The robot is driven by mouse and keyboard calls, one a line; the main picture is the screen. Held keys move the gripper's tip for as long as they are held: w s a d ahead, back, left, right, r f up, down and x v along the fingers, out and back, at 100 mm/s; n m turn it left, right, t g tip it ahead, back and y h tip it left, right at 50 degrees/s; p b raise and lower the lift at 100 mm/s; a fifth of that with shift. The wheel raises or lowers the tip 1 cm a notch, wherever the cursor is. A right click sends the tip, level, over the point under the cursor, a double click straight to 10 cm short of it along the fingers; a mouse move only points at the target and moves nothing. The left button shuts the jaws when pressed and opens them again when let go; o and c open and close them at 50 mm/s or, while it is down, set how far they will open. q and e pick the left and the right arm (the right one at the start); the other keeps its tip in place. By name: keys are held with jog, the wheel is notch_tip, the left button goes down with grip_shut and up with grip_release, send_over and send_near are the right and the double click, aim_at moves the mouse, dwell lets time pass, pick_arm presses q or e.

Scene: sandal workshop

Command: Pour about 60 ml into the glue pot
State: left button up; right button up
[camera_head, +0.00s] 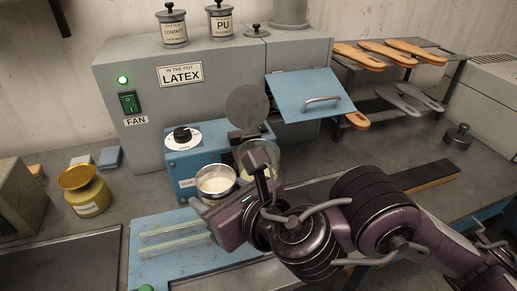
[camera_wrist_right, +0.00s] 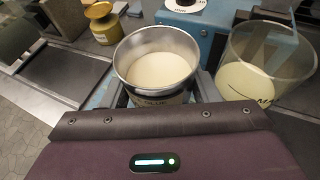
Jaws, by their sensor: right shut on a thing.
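My right gripper (camera_head: 214,204) is shut on a metal can (camera_head: 215,173) of cream-coloured liquid. The clear glue pot (camera_head: 262,157) stands just right of the can at the blue glue unit (camera_head: 187,159), partly hidden by my right wrist. In the wrist view the pot (camera_wrist_right: 268,52) holds pale yellow liquid and has a dark mark on its wall. The can's rim is beside the pot, and no stream of liquid shows. My left gripper is out of view.
A grey fan cabinet (camera_head: 220,85) labelled LATEX stands behind, with a blue handled flap (camera_head: 310,93). A round grey disc (camera_head: 247,105) stands above the pot. A yellow jar (camera_head: 86,191) is at left. Sole shapes (camera_head: 415,50) lie on a rack at right.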

aim_at(220, 165)
jog(key=shift+w+r+p, duration=0.1)
jog(key=shift+r+p, duration=0.25)
jog(key=shift+r, duration=0.2)
jog(key=shift+m+g, duration=0.3)
jog(key=shift+m, duration=0.4)
jog(key=r+p, duration=0.5)
jog(key=shift+w+d, duration=0.3)
jog(key=shift+d, duration=0.05)
jog(key=shift+w+d+r+g+y+p, duration=0.1)
jog(key=shift+w+g+y+p, duration=0.05)
jog(key=shift+g+y+p, duration=0.2)
jog(key=r+m+p, duration=0.1)
jog(key=w+d+m+p, duration=0.1)
jog(key=shift+w+r+g+y+p, duration=0.15)
jog(key=shift+r+g+y+p, duration=0.2)
jog(key=shift+w+d+r+m+g+y+p, duration=0.65)
jog(key=shift+m+p, duration=0.45)
jog(key=shift+p, duration=0.55)
jog(key=shift+a+r, duration=0.1)
